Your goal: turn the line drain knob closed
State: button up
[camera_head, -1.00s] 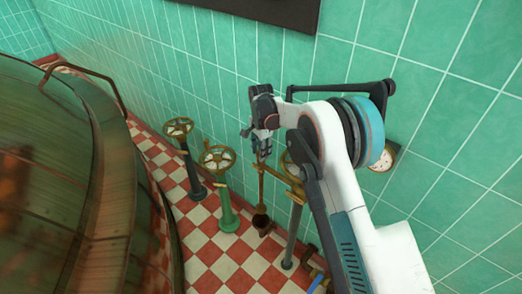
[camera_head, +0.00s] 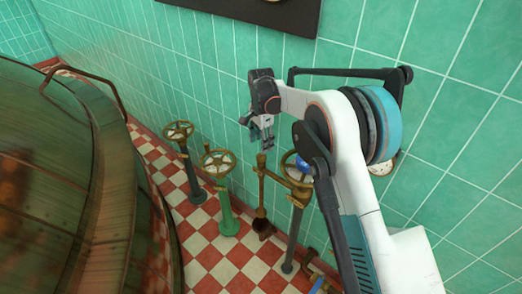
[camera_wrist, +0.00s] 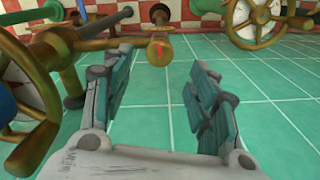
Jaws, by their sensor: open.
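A brass upright fitting (camera_head: 261,190) stands in front of the tiled wall, with a dark cup-shaped lower end. In the wrist view its round brass end (camera_wrist: 160,51) carries a red mark and lies beyond the gap between my fingers. It looks like the drain knob, but no label confirms this. My gripper (camera_head: 262,147) hangs just above the fitting's top, pointing down. In the wrist view the two teal-padded fingers (camera_wrist: 158,100) are spread apart, with nothing between them.
Brass handwheels stand to the left, on a dark post (camera_head: 178,131) and a green post (camera_head: 217,162). Another wheel (camera_head: 292,166), with a blue part, is close on the right. A large copper kettle (camera_head: 60,190) fills the left. A gauge (camera_head: 382,164) sits on the wall.

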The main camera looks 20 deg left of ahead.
aim_at(261, 155)
jog(key=shift+r, duration=2.7)
